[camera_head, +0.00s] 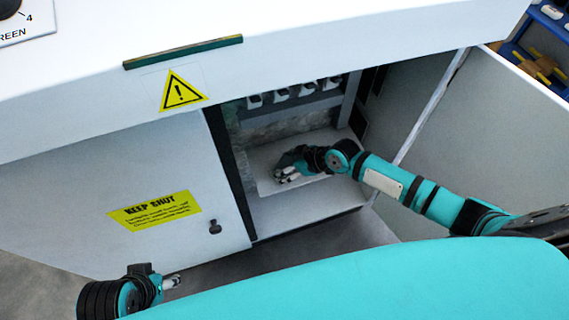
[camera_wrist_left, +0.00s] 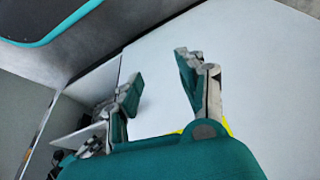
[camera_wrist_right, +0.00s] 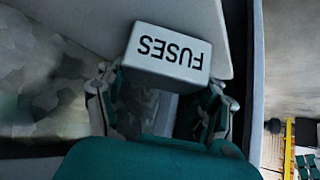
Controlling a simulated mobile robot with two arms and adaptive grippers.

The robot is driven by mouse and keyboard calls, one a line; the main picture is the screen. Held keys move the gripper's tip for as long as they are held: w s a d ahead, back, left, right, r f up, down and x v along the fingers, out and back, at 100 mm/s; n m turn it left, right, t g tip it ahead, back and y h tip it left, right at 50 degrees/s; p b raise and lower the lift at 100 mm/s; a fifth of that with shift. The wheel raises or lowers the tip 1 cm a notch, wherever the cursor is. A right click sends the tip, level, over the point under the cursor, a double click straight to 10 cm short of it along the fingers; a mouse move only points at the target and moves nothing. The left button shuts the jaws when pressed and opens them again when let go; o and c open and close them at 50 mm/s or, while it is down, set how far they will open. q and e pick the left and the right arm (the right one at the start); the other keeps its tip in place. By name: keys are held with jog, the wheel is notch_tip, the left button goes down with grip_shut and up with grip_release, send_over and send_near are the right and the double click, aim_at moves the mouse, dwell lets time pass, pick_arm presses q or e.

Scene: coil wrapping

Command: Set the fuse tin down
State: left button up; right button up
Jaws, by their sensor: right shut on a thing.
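The fuse tin (camera_wrist_right: 168,58) is a small white box marked FUSES, its lettering upside down in the right wrist view. My right gripper (camera_wrist_right: 163,92) is shut on it, with a finger on each side. In the head view my right gripper (camera_head: 284,175) is inside the open cabinet, low over a pale plate (camera_head: 266,186); the tin cannot be made out there. I cannot tell whether the tin touches the surface beneath. My left gripper (camera_head: 172,282) is outside, low in front of the closed door. Its fingers are apart and empty in the left wrist view (camera_wrist_left: 160,82).
The closed door (camera_head: 110,200) with a KEEP SHUT label stands left of the opening, and the open door (camera_head: 490,150) stands right. Several pale fittings (camera_head: 295,92) line the cabinet's back. A blue rack (camera_head: 545,35) is at the far right.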

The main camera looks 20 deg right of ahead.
jog(key=o, duration=1.3)
jog(key=shift+o, duration=0.2)
jog(key=shift+r, duration=0.1)
jog(key=p+v, duration=0.3)
jog(key=v, duration=0.8)
jog(key=s+a+f+m+h, duration=0.2)
jog(key=s+a+f+m, duration=0.15)
jog(key=s+f, duration=0.35)
pick_arm(q)
jog(key=s+x, duration=0.2)
jog(key=x, duration=0.8)
jog(key=shift+f+g, duration=0.4)
jog(key=shift+f, duration=0.35)
pick_arm(e)
jog(key=s+d+f+m+g+h, duration=0.1)
jog(key=s+d+f+m+h, duration=0.1)
jog(key=s, duration=0.3)
jog(key=s+d+f+m+g+h, duration=0.2)
jog(key=s, duration=0.3)
jog(key=shift+s+f, duration=0.15)
jog(key=shift+s, duration=0.25)
